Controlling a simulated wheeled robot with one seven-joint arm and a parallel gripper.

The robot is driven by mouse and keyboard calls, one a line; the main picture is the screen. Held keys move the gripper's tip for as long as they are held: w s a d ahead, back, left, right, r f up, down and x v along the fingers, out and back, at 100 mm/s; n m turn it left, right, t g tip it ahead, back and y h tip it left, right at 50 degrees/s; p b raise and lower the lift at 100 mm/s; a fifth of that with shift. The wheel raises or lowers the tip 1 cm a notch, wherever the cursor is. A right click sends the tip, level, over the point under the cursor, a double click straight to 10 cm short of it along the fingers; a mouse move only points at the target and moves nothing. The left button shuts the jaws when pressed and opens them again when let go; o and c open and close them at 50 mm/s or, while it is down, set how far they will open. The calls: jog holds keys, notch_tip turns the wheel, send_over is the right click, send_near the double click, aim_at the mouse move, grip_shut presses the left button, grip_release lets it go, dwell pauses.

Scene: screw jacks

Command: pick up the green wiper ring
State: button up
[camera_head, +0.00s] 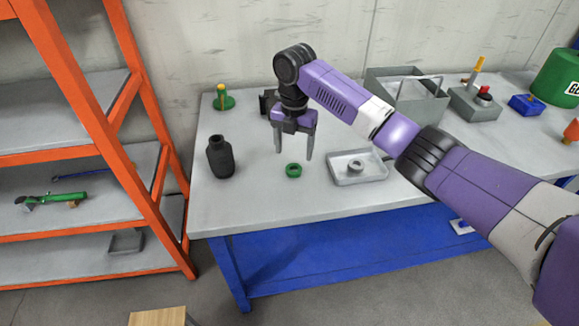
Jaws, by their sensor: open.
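The green wiper ring (293,170) lies flat on the grey table top (255,204), left of a shallow grey tray. My gripper (293,156) points down with its two fingers spread apart and nothing between them. It appears just above and behind the ring; the exact height gap is hard to tell from this one view. The ring's centre hole shows and nothing covers it.
A black bottle (220,158) stands to the left, and a green base with a yellow post (223,98) behind it. The shallow tray (372,177) holds a grey ring (356,165). A grey toolbox (407,97) stands behind. The table's front is clear. Orange shelving (150,190) is at left.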

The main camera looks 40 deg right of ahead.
aim_at(294, 164)
jog(key=shift+w+d+f+p, duration=0.1)
jog(key=shift+f+p, duration=0.2)
jog(key=shift+f, duration=1.45)
jog(key=shift+d+f+p, duration=0.1)
jog(key=shift+f+p, duration=0.2)
jog(key=shift+f, duration=1.4)
jog(key=shift+c, duration=0.2)
jog(key=c, duration=1.4)
jog(key=shift+r, duration=0.1)
